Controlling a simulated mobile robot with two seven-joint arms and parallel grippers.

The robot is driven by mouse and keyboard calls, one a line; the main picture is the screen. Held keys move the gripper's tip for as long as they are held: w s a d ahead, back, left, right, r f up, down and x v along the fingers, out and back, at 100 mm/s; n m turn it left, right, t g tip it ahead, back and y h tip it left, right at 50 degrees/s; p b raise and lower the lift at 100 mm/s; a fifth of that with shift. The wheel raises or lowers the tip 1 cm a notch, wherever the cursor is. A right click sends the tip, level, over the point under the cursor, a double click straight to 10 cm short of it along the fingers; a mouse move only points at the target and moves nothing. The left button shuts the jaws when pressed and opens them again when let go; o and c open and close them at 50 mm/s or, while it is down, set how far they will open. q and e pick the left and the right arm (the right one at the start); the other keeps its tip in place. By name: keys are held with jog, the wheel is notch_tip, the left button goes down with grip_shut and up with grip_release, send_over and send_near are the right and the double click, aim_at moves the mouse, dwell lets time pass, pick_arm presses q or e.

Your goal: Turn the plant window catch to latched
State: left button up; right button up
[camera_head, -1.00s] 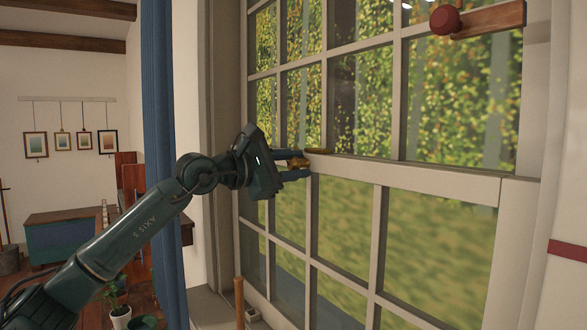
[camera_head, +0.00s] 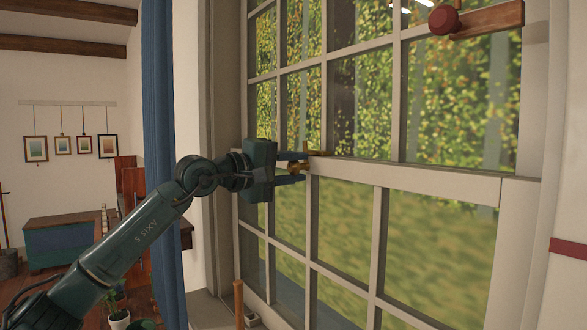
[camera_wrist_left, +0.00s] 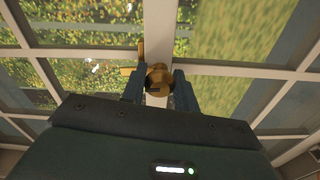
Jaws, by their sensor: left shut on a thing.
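The window catch is a small brass piece (camera_head: 297,165) on the meeting rail of the window (camera_head: 420,178). My left gripper (camera_head: 290,168) reaches it from the left and is shut on the catch, with one finger above and one below. In the left wrist view the brass catch (camera_wrist_left: 158,78) sits between the two blue fingertips (camera_wrist_left: 160,92), and a brass arm of it sticks out past them to the upper left. The fingers partly hide the catch in the head view. My right gripper is not in view.
A blue curtain (camera_head: 163,150) hangs left of the window. A dark red knob on a wooden bar (camera_head: 445,20) is at the upper right. A wooden handle (camera_head: 239,300) stands upright near the sill. A blue chest (camera_head: 62,240) and potted plant (camera_head: 119,318) are further left.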

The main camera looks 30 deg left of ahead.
pick_arm(q)
jog(key=shift+m, duration=0.6)
jog(key=o, duration=1)
jog(key=shift+s+a+f+b, duration=0.15)
jog(key=shift+s+a+b, duration=0.15)
jog(key=shift+s, duration=0.2)
jog(key=b+v, duration=0.6)
jog(key=v, duration=0.6)
jog(key=shift+d, duration=0.15)
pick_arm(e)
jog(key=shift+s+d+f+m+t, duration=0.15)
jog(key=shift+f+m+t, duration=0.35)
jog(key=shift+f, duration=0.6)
